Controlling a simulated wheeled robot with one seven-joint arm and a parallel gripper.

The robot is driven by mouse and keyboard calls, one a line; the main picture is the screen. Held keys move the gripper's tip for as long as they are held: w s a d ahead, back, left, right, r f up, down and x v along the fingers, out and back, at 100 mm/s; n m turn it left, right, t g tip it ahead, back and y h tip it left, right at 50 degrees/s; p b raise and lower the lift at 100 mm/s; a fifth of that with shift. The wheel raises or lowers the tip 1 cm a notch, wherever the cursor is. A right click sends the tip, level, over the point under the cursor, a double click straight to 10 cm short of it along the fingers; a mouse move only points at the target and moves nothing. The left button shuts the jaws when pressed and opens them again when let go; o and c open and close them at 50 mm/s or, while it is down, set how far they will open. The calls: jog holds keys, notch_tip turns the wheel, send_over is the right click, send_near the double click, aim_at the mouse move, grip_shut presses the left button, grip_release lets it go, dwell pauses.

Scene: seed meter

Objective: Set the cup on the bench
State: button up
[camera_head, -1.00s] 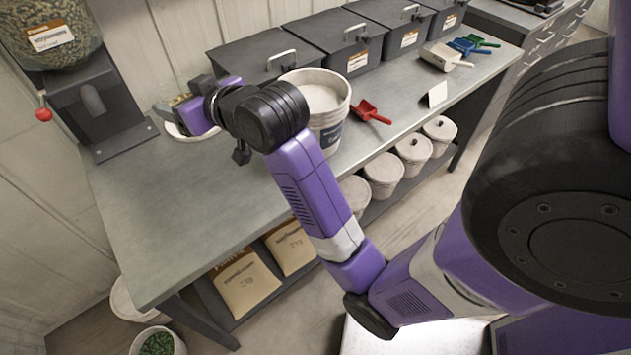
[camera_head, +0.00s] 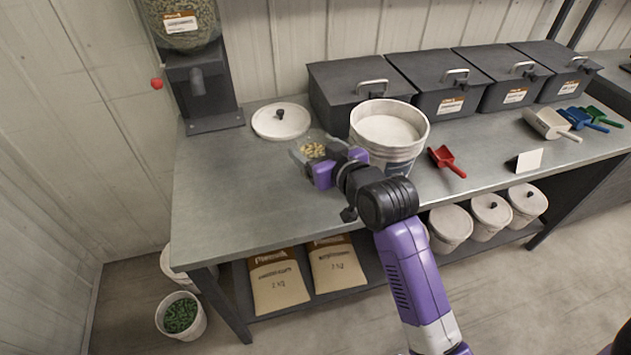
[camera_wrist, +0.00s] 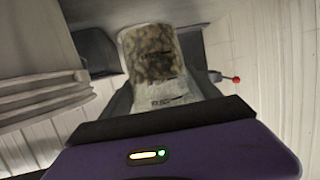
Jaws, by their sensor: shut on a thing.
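The cup (camera_head: 314,150) is clear and holds pale seeds. My gripper (camera_head: 312,157) is shut on it, with grey fingers at its sides. In the wrist view the cup (camera_wrist: 153,58) appears upright between the fingers, with dark markings on its wall and seeds inside. The bench (camera_head: 245,185) has a grey metal top. The cup is over its left-middle part, in front of the round white lid and left of the white bucket. I cannot tell how high it is above the bench top; its lower part is hidden by my gripper.
A seed dispenser (camera_head: 200,85) with a red knob stands at the back left. A white lid (camera_head: 281,121) lies near it. The white bucket (camera_head: 388,158) is close to my gripper. Black bins (camera_head: 440,85) line the back; a red scoop (camera_head: 446,160) lies right. The bench's front left is clear.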

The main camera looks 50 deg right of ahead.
notch_tip(320, 180, down, 10)
jog(key=shift+f, duration=0.1)
dwell(0.4)
jog(key=o, duration=1.7)
jog(key=shift+f, duration=0.1)
